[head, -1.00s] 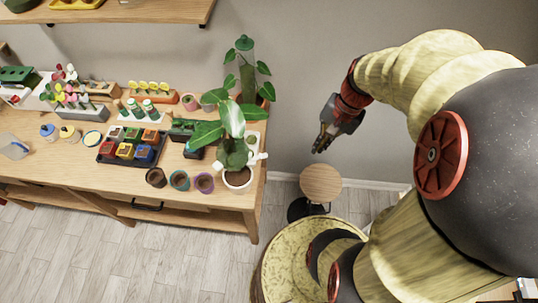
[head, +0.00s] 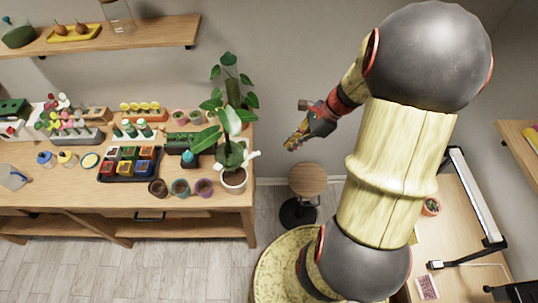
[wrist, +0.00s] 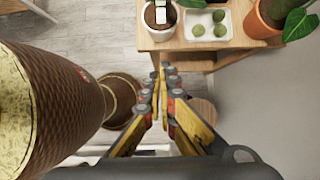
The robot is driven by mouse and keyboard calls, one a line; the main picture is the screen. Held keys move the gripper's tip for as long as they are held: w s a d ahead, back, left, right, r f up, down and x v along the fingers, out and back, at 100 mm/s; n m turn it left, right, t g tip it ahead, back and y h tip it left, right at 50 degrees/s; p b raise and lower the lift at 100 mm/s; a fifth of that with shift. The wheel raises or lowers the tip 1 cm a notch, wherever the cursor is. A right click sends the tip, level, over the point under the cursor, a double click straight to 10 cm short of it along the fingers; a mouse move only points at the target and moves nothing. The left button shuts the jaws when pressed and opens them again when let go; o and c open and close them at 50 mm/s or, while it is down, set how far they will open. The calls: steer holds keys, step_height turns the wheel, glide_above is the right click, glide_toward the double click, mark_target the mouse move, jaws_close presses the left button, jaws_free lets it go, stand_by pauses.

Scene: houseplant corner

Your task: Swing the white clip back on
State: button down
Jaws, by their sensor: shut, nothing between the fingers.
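A potted plant with large green leaves stands in a white pot (head: 234,182) at the right front corner of the bench. My gripper (head: 291,146) is shut and empty, in the air right of the bench and apart from the plant. Its fingertips (wrist: 164,72) show in the wrist view, below the bench edge.
The wooden bench (head: 110,195) carries a seedling tray (head: 130,178), small pots and bottles. A round stool (head: 307,178) stands below my gripper. A white tray with green balls (wrist: 192,30) lies beside the pot. A second table (head: 455,225) is at right.

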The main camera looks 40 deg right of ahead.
mark_target(253, 155)
steer(key=shift+d, duration=0.1)
steer(key=w+a+f, duration=0.4)
steer(key=a+f, duration=0.1)
steer(key=a, duration=0.1)
steer(key=shift+w+a+f, duration=0.15)
steer(key=shift+a+f, duration=0.05)
steer(key=shift+f, duration=0.1)
stand_by(0.3)
steer(key=shift+r, duration=0.1)
steer(key=shift+a+r+h+p, duration=0.1)
steer(key=shift+r+h+p, duration=0.15)
steer(key=shift+p, duration=0.7)
